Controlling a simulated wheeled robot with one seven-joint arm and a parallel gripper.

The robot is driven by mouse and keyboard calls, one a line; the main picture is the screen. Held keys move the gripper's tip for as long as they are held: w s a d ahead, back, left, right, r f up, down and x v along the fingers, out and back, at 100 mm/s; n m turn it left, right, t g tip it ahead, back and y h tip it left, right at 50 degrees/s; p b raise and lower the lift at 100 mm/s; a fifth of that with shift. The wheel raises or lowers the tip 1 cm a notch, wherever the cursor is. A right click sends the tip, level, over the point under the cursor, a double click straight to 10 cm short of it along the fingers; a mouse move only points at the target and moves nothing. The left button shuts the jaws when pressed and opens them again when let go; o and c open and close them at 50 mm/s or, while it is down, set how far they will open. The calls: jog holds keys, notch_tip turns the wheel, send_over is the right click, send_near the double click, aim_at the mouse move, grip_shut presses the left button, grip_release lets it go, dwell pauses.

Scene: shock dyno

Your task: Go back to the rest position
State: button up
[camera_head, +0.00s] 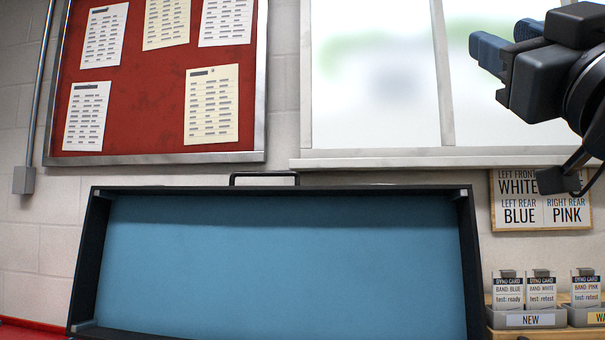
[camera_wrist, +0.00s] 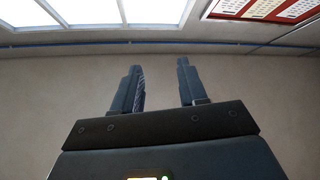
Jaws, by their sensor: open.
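My gripper (camera_head: 488,52) is raised at the upper right of the head view, in front of the window. In the wrist view its two fingers (camera_wrist: 160,88) stand apart with nothing between them. The gripper touches nothing that I can see. Most of my arm is outside the head view.
An open case lid with blue lining (camera_head: 280,265) stands in the middle. At the lower right are bins (camera_head: 528,319) with dyno cards, below a colour sign (camera_head: 540,212). A red notice board (camera_head: 135,95) and a window (camera_head: 375,80) are on the wall.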

jog(key=w+f+m+g+p, duration=0.2)
jog(key=w+f+g, duration=0.15)
jog(key=f, duration=1.65)
jog(key=s+f+m+g+p, duration=0.1)
jog(key=s+f, duration=0.2)
jog(key=f, duration=0.4)
jog(key=s+f+g+p, duration=0.1)
jog(key=s+f, duration=0.1)
jog(key=f, duration=0.5)
jog(key=s+f+g+p, duration=0.2)
jog(key=s+f+g, duration=0.1)
jog(key=s+f, duration=1.05)
jog(key=s+f+m+g+p, duration=0.1)
jog(key=s+f+g, duration=0.1)
jog(key=s, duration=1.5)
jog(key=shift+s+d+f+g, duration=0.35)
jog(key=shift+d+g, duration=0.1)
jog(key=shift+g, duration=0.3)
jog(key=shift+w, duration=0.1)
